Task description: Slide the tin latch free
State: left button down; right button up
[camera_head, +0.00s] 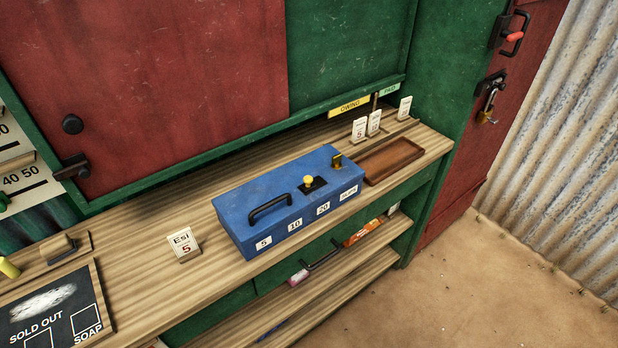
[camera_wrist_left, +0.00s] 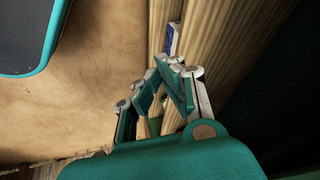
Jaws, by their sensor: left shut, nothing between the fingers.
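The blue tin (camera_head: 255,207) sits closed on the wooden counter in the head view. Its lid has a black handle (camera_head: 270,207), a yellow knob on a dark plate (camera_head: 308,181), and an upright brass-coloured piece (camera_head: 337,161) near the right end. I cannot tell how the latch parts engage. White labels line its front. My left gripper (camera_wrist_left: 172,72) shows only in the left wrist view, its teal-padded fingers shut and empty. A small blue and white patch (camera_wrist_left: 173,38) shows beyond the fingertips; I cannot tell what it is. My right gripper is in neither view.
A shallow brown tray (camera_head: 393,160) lies right of the tin. Small white cards (camera_head: 374,122) stand behind it, and an "Esi 5" card (camera_head: 184,243) stands left. A "SOLD OUT" board (camera_head: 55,305) lies front left. Shelves with packets (camera_head: 365,232) are below.

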pick_arm(q)
jog(key=w+d+r+m+t+p, duration=0.1)
jog(key=w+d+r+p, duration=0.15)
jog(key=r, duration=0.85)
jog(key=w+d+r+m+t+p, duration=0.1)
jog(key=w+r+t, duration=0.15)
jog(key=r, duration=0.85)
jog(key=w+d+r+m+t+p, duration=0.15)
jog(key=w+r, duration=0.25)
jog(key=r, duration=0.8)
jog(key=m+t+h, duration=0.4)
jog(key=m, duration=0.6)
send_near(309, 200)
jog(key=s+a+r, duration=0.1)
jog(key=s+r, duration=0.2)
jog(key=s, duration=0.1)
jog(key=shift+d+m, duration=0.1)
jog(key=shift+m, duration=0.15)
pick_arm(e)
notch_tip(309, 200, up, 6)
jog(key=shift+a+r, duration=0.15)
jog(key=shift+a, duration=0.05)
